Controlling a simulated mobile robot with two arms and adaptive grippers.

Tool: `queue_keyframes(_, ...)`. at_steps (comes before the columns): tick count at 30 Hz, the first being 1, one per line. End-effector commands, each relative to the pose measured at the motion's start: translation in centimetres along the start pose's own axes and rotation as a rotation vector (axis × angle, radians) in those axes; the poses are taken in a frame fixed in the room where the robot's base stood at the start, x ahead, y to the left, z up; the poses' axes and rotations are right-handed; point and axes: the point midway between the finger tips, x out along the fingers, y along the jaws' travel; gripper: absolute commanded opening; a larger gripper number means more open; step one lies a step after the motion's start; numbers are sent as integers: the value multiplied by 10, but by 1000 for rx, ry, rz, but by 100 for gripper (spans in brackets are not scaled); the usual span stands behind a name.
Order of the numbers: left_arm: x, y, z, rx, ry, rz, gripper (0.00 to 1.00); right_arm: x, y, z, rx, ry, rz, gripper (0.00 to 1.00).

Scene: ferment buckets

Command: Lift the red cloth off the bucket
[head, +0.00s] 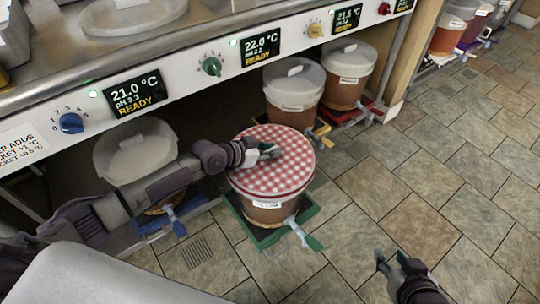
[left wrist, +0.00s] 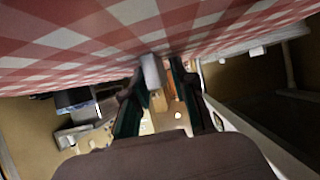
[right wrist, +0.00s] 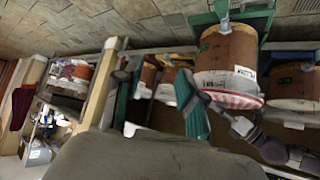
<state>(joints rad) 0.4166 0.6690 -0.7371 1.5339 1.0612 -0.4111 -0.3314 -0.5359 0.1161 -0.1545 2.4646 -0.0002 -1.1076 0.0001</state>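The red and white checked cloth (head: 285,180) lies flat over the top of a brown bucket (head: 262,213) on a green stand. The cloth also fills the top of the left wrist view (left wrist: 70,40) and shows at the bucket's rim in the right wrist view (right wrist: 228,92). My left gripper (head: 268,152) is over the cloth's upper middle, close to its surface. Its fingers look apart, with a small grey block (left wrist: 152,72) showing between them; whether they touch the cloth is unclear. My right gripper (head: 392,260) is open and empty, above the floor right of the bucket.
Other lidded buckets stand under the counter: one behind my left arm (head: 135,150), two at the back (head: 293,92) (head: 347,72). The counter's panel with knobs and displays (head: 140,92) overhangs behind the cloth. The tiled floor (head: 440,150) on the right is clear.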

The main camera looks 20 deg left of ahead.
Motion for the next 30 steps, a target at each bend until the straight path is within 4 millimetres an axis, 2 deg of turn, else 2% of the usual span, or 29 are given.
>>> queue_keyframes(1, 0, 0, 0, 0, 0, 0, 12, 0, 0, 0, 0, 0, 0, 40)
queue_keyframes(3, 0, 0, 0, 0, 0, 0, 1, 0, 0, 0, 0, -1, 0, 40)
queue_keyframes(4, 0, 0, 0, 0, 0, 0, 0, 0, 0, 0, 0, -1, 0, 40)
queue_keyframes(20, -2, 0, -4, 0, 1, 0, 0, -2, 0, 3, 0, -22, 1, 40)
queue_keyframes(30, -17, 0, -31, 1, 2, -1, 0, -24, 8, 56, 8, -306, 17, 40)
